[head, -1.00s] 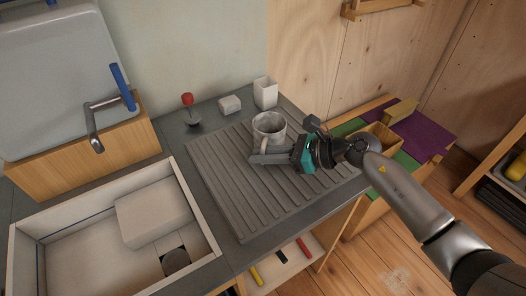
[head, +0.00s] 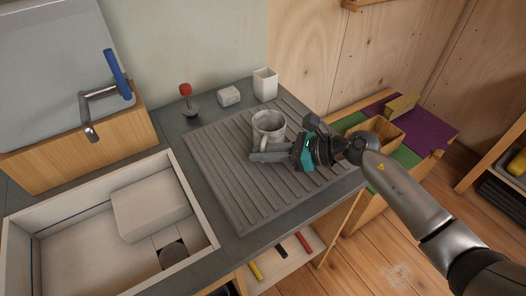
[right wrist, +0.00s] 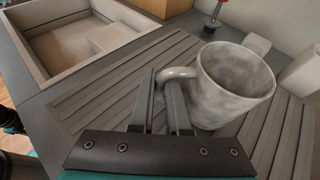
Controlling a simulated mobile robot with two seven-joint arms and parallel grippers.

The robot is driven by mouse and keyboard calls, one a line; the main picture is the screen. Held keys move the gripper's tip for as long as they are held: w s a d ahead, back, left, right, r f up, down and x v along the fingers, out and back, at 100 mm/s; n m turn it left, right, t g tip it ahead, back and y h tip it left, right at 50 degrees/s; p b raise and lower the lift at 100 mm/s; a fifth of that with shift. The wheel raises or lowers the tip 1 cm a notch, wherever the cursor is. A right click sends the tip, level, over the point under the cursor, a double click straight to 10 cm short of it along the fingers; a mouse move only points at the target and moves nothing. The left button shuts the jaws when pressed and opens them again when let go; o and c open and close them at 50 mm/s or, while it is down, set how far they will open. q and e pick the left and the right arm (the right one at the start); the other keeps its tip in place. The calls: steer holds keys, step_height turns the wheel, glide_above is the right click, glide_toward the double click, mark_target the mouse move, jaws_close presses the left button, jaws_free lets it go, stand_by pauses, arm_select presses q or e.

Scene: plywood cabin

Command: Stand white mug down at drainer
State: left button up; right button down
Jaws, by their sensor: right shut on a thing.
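The white mug (head: 268,126), mottled with grey, is upright at the ribbed grey drainer (head: 222,186). It also shows in the right wrist view (right wrist: 233,84), with its handle toward the gripper. My right gripper (head: 258,155) is shut on the mug's handle, one finger on each side of it in the right wrist view (right wrist: 166,100). The mug is over the back part of the drainer; I cannot tell whether its base touches the ribs. My left gripper is not in view.
A white sink (head: 205,235) holding a white block (head: 150,210) lies left of the drainer. Behind the mug stand a white square cup (head: 265,84), a small white block (head: 229,96) and a red-knobbed thing (head: 186,91). The drainer's front is clear.

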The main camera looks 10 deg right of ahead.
steer(key=shift+f+b, duration=0.35)
stand_by(0.3)
steer(key=c, duration=0.8)
jaws_free()
steer(key=shift+o, duration=0.2)
steer(key=o, duration=0.6)
steer(key=shift+o, duration=0.2)
steer(key=shift+o, duration=0.6)
steer(key=shift+d, duration=0.1)
steer(key=shift+v, duration=3.45)
